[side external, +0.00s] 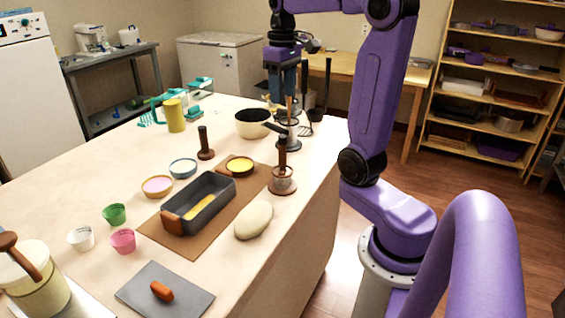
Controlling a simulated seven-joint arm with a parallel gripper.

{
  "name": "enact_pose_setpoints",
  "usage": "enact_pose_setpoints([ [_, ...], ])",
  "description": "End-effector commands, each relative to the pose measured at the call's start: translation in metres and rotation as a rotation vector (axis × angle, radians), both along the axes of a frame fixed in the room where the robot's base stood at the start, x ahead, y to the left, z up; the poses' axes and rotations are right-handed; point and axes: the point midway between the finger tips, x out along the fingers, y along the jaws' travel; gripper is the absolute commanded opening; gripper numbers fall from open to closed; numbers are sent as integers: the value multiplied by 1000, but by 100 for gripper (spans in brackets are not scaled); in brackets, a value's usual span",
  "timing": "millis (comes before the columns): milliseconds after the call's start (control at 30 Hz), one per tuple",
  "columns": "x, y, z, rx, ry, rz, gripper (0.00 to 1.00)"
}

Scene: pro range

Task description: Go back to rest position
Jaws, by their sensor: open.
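My gripper (287,92) points down above the far end of the pale work table (85,185). It is near a cream pot (253,123) with a dark handle and near several upright utensils. It is small in the picture and partly merges with the utensils behind and below it, so I cannot tell whether it touches any of them. I see nothing clearly held in it. My purple arm rises at the right of the table and bends over towards the far end.
A dark loaf pan (205,215) holding something yellow stands on a brown board (160,240). A dough oval (254,220), small bowls, a wooden-handled press (282,182) and a yellow mug (174,115) stand around. A shelf (490,95) is at the back right.

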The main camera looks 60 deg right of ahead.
Motion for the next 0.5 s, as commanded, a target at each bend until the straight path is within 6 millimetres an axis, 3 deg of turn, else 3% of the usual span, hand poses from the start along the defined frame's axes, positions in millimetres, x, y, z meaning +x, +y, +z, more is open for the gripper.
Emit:
enact_pose_setpoints([
  [267, 2, 9, 7, 0, 0, 34, 54],
  [500, 4, 57, -14, 0, -2, 204, 54],
])
